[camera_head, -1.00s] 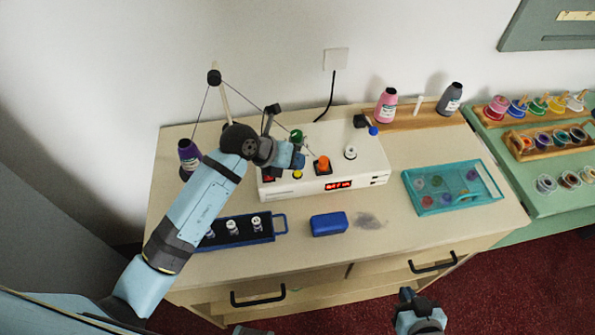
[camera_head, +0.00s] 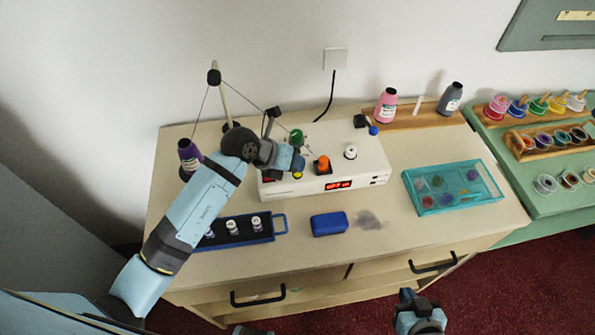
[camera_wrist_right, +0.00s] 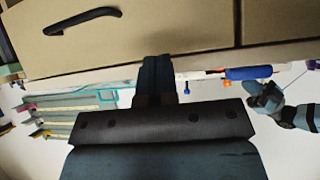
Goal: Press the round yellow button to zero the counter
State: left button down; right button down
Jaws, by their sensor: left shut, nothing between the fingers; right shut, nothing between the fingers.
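The white counter box (camera_head: 354,165) stands at the back of the table with a lit red display (camera_head: 338,185), its digits too small to read surely. The round yellow button (camera_head: 298,176) is on its front left top, partly covered by my left gripper (camera_head: 299,164). The left gripper is shut and empty, right over the button; I cannot tell whether it touches. An orange knob (camera_head: 323,163) is just right of it. My right gripper (camera_head: 407,294) is shut and empty, low in front of the table; it also shows in the right wrist view (camera_wrist_right: 156,70).
A green knob (camera_head: 297,136) and a white knob (camera_head: 350,152) stand on the box. In front lie a blue block (camera_head: 329,224) and a dark blue rack (camera_head: 269,238) with small spools. A teal tray (camera_head: 413,187) is at right. A purple cone (camera_head: 188,154) is at left.

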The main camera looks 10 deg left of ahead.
pick_arm(q)
jog(key=shift+f, duration=0.35)
dwell(0.4)
jog(key=shift+r, duration=0.15)
jog(key=shift+r+p, duration=0.65)
jog(key=shift+p, duration=0.1)
jog(key=shift+r, duration=0.1)
notch_tip(320, 180, up, 5)
jog(key=p, duration=0.4)
dwell(0.4)
